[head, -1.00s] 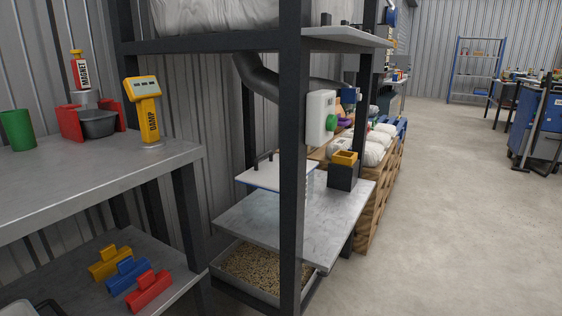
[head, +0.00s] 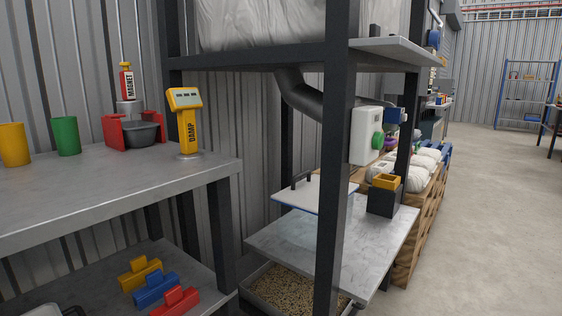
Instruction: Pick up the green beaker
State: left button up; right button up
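The green beaker (head: 66,136) stands upright on the grey metal bench (head: 110,188) at the left of the head view. A yellow beaker (head: 14,144) stands to its left, close to the picture's edge. To its right is a dark bowl (head: 138,133) between red supports, with a red bottle marked MAGNET (head: 126,82) behind it. Nothing covers the green beaker. Neither of my grippers shows in the head view.
A yellow DAMP meter (head: 187,122) stands near the bench's right end. A dark rack post (head: 333,200) rises right of the bench. Yellow, blue and red blocks (head: 155,290) lie on the lower shelf. Open floor (head: 484,220) lies at the right.

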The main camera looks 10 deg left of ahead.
aim_at(66, 132)
jog(key=u, duration=1.2)
